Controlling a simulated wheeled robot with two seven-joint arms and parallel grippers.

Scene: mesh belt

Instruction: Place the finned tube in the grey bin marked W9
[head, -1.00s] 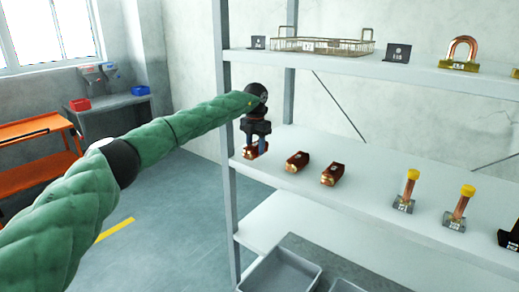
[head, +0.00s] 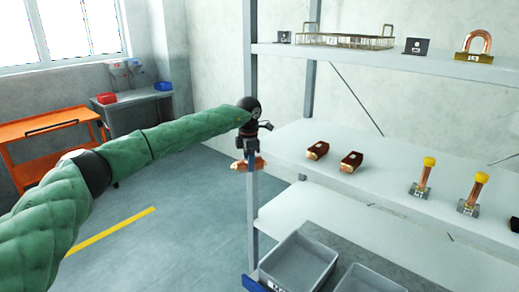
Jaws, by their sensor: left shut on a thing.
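My left gripper (head: 247,148) is shut on a copper-coloured piece, which I take to be the finned tube (head: 246,164). It holds the tube in the air by the shelf's left post, clear of the shelf board. The gripper partly covers the tube. A grey bin (head: 328,262) stands low at the bottom centre, empty as far as I see. A label (head: 278,287) on its front is cut by the picture's edge, too little to read. A second grey bin (head: 370,284) is to its right, also cut off. My right gripper is not in view.
Two similar brown and copper pieces (head: 351,160) remain on the middle shelf (head: 385,150), with yellow-capped copper posts (head: 422,178) to the right. The shelf's left post (head: 250,80) is close to my gripper. A wire basket (head: 345,41) sits above. An orange cart (head: 45,130) stands far left.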

